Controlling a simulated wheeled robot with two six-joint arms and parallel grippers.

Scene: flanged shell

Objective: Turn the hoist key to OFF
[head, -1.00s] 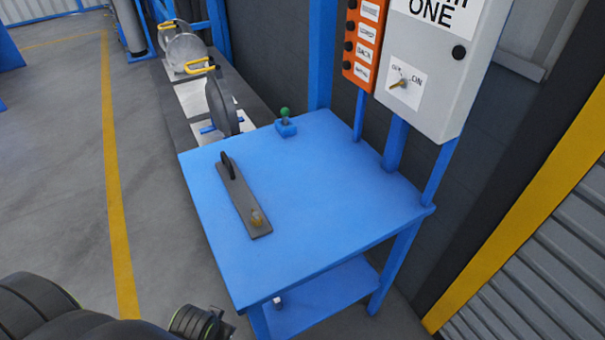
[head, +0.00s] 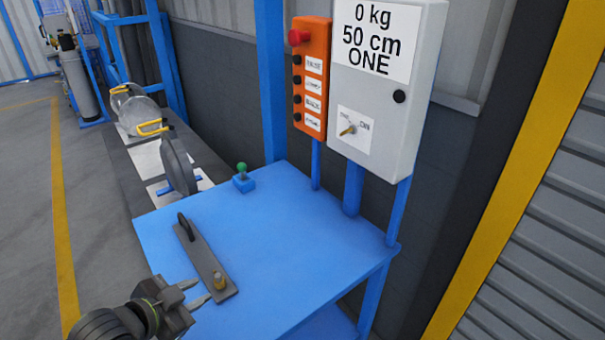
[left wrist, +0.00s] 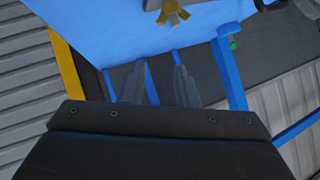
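The hoist key (head: 347,130) is a small brass key on a white plate (head: 358,142) low on the grey control box (head: 372,85). The plate has OFF at its upper left and ON at its right. The key lies slanted, and I cannot tell its exact setting. My left gripper (head: 204,291) is open and empty at the table's near left edge, well below and left of the key. Its two parted fingers also show in the left wrist view (left wrist: 160,68), where the key is not visible. My right gripper is not in view.
An orange button panel (head: 312,78) with a red knob stands left of the box. The blue table (head: 290,265) bears a grey bar (head: 203,254) with a handle and brass knob, and a green-knobbed blue block (head: 243,180). The table's right half is clear.

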